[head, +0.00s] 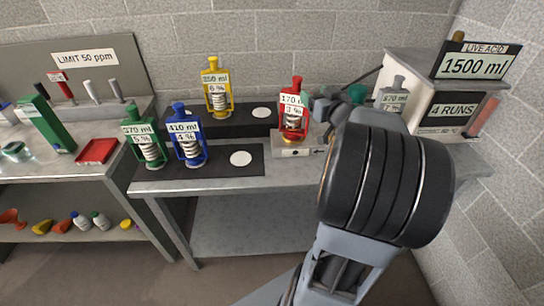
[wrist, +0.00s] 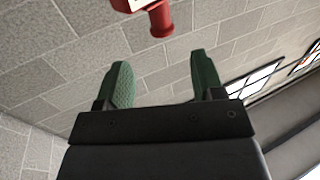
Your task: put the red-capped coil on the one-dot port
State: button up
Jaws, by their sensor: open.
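The red-capped coil (head: 292,110) is a red frame around a pale coil, with a label reading 170 and 3 %. It stands upright at a small light-grey block (head: 296,152) whose front has a dark dot mark. I cannot tell whether the coil is fully seated there. My gripper (wrist: 160,85) is open and empty, its two green fingers apart. In the head view, its green fingertips are just right of the coil, partly hidden by my arm. In the wrist view, the red cap (wrist: 161,18) shows beyond the fingers, cut off at the top edge.
Green (head: 147,140), blue (head: 187,135) and yellow (head: 216,88) coils stand on dark mats left of the red one, with white discs (head: 240,158) bare. A grey coil (head: 393,95) is by the white machine (head: 425,85) at right. A side bench (head: 75,175) stands left.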

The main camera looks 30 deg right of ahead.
jog(key=s+a+f+m+g+h, duration=0.25)
jog(key=a+f+g, duration=0.55)
jog(key=a, duration=0.5)
jog(key=s+a+f+n+g+y, duration=0.1)
jog(key=s+a+f+g+y, duration=0.1)
jog(key=s+a, duration=0.4)
jog(key=s+a+f+n+g+y, duration=0.1)
jog(key=s+a+f+n+g, duration=0.1)
jog(key=s+a+f+g, duration=0.2)
jog(key=s+a+g, duration=0.1)
jog(key=a, duration=0.2)
jog(key=shift+s+a+f+y, duration=0.2)
jog(key=shift+s+a+y, duration=0.15)
jog(key=shift+a, duration=0.05)
